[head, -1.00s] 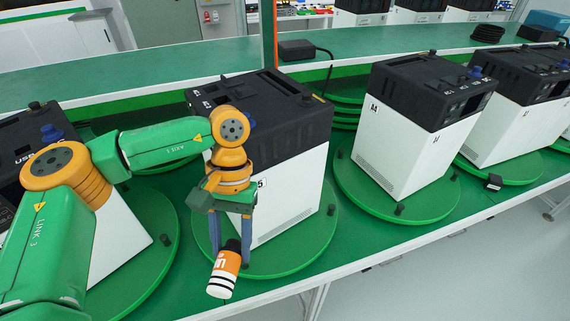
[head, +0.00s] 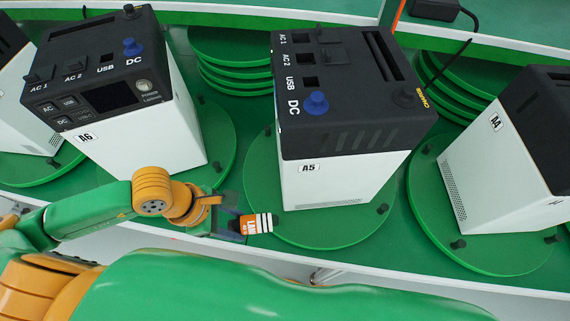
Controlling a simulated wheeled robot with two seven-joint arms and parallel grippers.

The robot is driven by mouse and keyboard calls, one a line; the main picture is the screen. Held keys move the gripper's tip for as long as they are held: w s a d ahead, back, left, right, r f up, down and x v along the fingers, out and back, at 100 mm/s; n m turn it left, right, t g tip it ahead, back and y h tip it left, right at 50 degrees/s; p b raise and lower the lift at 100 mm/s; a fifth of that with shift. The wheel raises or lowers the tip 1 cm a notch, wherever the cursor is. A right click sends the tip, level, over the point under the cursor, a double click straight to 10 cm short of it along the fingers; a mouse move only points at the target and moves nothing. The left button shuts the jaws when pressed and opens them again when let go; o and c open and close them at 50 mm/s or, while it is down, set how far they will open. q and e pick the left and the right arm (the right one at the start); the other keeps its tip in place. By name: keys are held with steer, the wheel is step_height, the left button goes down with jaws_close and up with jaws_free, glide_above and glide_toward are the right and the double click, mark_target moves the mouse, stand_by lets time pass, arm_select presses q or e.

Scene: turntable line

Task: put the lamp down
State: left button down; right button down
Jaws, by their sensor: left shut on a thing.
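The lamp (head: 259,223) is a small cylinder with an orange label and black and white bands. My left gripper (head: 236,225) is shut on it, and the lamp points right from the fingers. In the picture it overlaps the near left edge of the green turntable (head: 330,236) under the unit marked A5 (head: 335,182). I cannot tell whether it touches the turntable or is held above it. The lamp's rear end is hidden in the gripper. My right gripper is not in view.
Unit A6 (head: 150,150) stands on a turntable at left, and unit A4 (head: 500,190) on another at right. Stacked green discs (head: 235,75) lie behind, between A6 and A5. A black charger (head: 436,9) with a cable sits on the back ledge. Small black pegs stand on the turntable rims.

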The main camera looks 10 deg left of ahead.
arm_select(q)
steer(key=w+f+b, duration=0.2)
steer(key=w+f, duration=0.1)
steer(key=w, duration=0.1)
steer(key=w+a+f+b, duration=0.1)
steer(key=w+f+b, duration=0.2)
steer(key=w, duration=0.2)
steer(key=w+f+b, duration=0.3)
steer(key=w, duration=0.1)
steer(key=shift+w+a+f, duration=0.2)
steer(key=shift+w+f, duration=0.1)
steer(key=shift+f, duration=0.05)
step_height(320, 180, down, 3)
steer(key=shift+r+p, duration=0.2)
steer(key=shift+p, duration=0.2)
steer(key=shift+w+f, duration=0.1)
steer(key=shift+f, duration=0.4)
steer(key=shift+c, duration=1.5)
jaws_free()
